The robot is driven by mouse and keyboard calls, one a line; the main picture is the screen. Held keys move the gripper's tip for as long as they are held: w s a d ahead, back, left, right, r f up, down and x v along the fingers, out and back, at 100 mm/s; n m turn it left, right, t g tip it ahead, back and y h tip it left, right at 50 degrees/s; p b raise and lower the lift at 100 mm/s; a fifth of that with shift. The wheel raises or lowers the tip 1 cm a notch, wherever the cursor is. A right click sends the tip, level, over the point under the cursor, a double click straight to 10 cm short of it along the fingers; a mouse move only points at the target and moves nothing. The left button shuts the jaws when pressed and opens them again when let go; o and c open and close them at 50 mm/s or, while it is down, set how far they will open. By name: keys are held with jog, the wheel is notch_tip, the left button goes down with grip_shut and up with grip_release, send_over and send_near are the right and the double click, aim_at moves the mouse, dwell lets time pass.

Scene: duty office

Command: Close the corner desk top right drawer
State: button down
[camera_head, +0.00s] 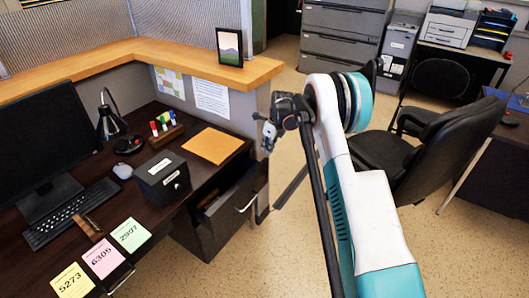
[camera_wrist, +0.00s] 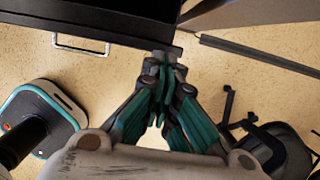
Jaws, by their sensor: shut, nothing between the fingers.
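The corner desk (camera_head: 158,185) is dark wood, on the left of the head view. Its right drawer (camera_head: 234,206) stands pulled out below the top, with a dark front and a silver handle (camera_head: 248,203). In the wrist view the drawer front (camera_wrist: 120,35) crosses the upper left, with the handle (camera_wrist: 82,46) left of my fingers. My gripper (camera_head: 268,138) is shut and empty, at the right of the desk. In the wrist view its fingertips (camera_wrist: 165,62) are close to the right end of the drawer front. I cannot tell whether they touch it.
A black office chair (camera_head: 425,150) stands right of my arm, and its base also shows in the wrist view (camera_wrist: 270,145). On the desk are a black box (camera_head: 162,177), an orange envelope (camera_head: 208,145) and a keyboard (camera_head: 72,213). A picture frame (camera_head: 229,46) stands on the ledge. Speckled floor is free before the drawer.

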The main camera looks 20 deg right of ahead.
jog(key=s+a+r+p, duration=0.1)
jog(key=s+a, duration=0.4)
jog(key=s, duration=0.4)
jog(key=s+a, duration=0.5)
jog(key=s, duration=0.4)
jog(key=shift+w+a+f+b, duration=0.7)
jog(key=shift+w+f+b, duration=0.15)
jog(key=shift+f, duration=0.75)
jog(key=shift+w+a+f+b, duration=0.75)
jog(key=shift+f+b, duration=0.15)
jog(key=shift+f, duration=0.7)
jog(key=shift+w+a+f+b, duration=0.7)
jog(key=shift+w+f+b, duration=0.15)
jog(key=shift+f, duration=0.75)
jog(key=w+a, duration=0.5)
jog(key=w, duration=0.1)
jog(key=shift+w+d, duration=0.1)
